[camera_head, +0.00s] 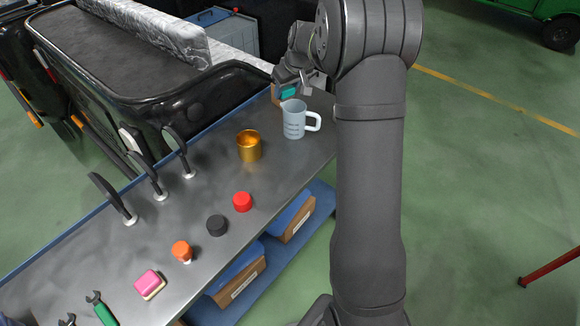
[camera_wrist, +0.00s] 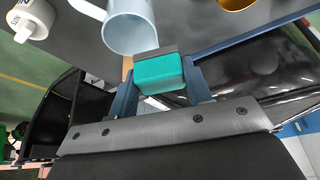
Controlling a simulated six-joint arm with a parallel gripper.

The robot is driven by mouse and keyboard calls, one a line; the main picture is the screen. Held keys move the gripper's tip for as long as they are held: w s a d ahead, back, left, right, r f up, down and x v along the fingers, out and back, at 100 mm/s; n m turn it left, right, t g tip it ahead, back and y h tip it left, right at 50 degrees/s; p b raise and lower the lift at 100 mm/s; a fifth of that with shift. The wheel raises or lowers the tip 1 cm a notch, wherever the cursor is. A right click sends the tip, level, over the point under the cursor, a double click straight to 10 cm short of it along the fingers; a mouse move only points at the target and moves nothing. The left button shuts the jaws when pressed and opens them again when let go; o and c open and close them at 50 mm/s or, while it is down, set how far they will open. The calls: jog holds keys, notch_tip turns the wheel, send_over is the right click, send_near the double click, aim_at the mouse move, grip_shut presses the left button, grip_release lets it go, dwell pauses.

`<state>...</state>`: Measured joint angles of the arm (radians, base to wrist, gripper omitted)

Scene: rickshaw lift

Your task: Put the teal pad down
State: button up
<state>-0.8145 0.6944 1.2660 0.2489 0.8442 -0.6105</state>
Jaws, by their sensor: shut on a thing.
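The teal pad (camera_wrist: 160,73) is a small rounded block between the two fingers of my gripper (camera_wrist: 158,85) in the wrist view. My gripper is shut on it. In the head view my gripper (camera_head: 289,88) is at the far end of the metal bench, just behind the light blue mug, and a bit of the teal pad (camera_head: 289,92) shows there. The wrist view does not make clear whether the pad touches the bench top (camera_head: 206,190).
The light blue mug (camera_head: 293,120) stands close to the pad. A gold cup (camera_head: 249,146), red cap (camera_head: 242,202), black cap (camera_head: 216,225), orange-topped piece (camera_head: 182,251) and pink pad (camera_head: 149,284) line the bench.

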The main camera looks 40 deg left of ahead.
jog(key=s+d+f+m, duration=0.1)
jog(key=s+d, duration=0.2)
jog(key=d, duration=0.7)
jog(key=s+d, duration=0.3)
jog(key=d, duration=0.8)
send_over(289, 165)
jog(key=d, duration=0.1)
jog(key=shift+t, duration=0.3)
jog(key=f, duration=1.2)
jog(key=shift+s+d+f, duration=0.15)
jog(key=shift+s, duration=0.2)
jog(key=shift+f, duration=2)
jog(key=shift+f, duration=0.15)
jog(key=o, duration=1)
